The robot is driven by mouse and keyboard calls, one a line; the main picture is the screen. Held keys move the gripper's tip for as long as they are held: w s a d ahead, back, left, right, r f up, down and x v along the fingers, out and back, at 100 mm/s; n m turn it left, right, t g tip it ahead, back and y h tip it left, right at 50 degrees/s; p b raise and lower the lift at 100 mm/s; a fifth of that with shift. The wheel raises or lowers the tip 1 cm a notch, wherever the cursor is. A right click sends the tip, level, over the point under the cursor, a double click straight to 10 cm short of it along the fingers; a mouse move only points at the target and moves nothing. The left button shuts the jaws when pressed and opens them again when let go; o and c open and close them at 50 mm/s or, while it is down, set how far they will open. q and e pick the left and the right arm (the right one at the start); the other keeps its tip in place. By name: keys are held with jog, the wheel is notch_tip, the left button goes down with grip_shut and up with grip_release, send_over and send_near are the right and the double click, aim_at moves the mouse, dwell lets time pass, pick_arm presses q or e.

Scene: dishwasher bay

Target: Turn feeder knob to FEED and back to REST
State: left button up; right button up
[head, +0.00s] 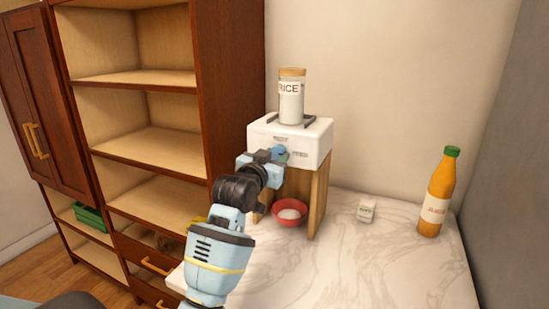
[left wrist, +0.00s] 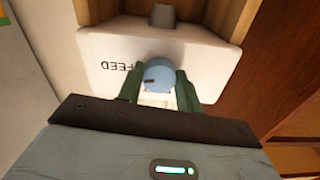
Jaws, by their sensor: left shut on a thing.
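The white feeder (head: 312,143) stands on wooden legs on the marble counter, with a jar labelled RICE (head: 291,103) upright on top. Its round blue knob (head: 279,152) is on the front face, between a label at the top and one to its right. My left gripper (head: 272,156) is shut on the knob. In the left wrist view the green fingers sit on either side of the knob (left wrist: 157,76). Its dark mark lies on the left, toward the upside-down FEED label (left wrist: 116,66). The REST label is hidden there. My right gripper is not in view.
A red bowl (head: 278,218) holding something white stands under the feeder. A wooden shelf unit (head: 228,75) is at the left. The front counter is clear.

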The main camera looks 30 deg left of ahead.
pick_arm(q)
jog(key=n, duration=0.4)
jog(key=shift+d, duration=0.1)
jog(key=n, duration=0.4)
jog(key=shift+d, duration=0.1)
jog(key=n, duration=0.4)
jog(key=shift+n, duration=0.3)
jog(key=shift+r+n, duration=0.1)
jog(key=shift+n, duration=1.7)
jog(key=o, duration=1)
jog(key=shift+s, duration=0.1)
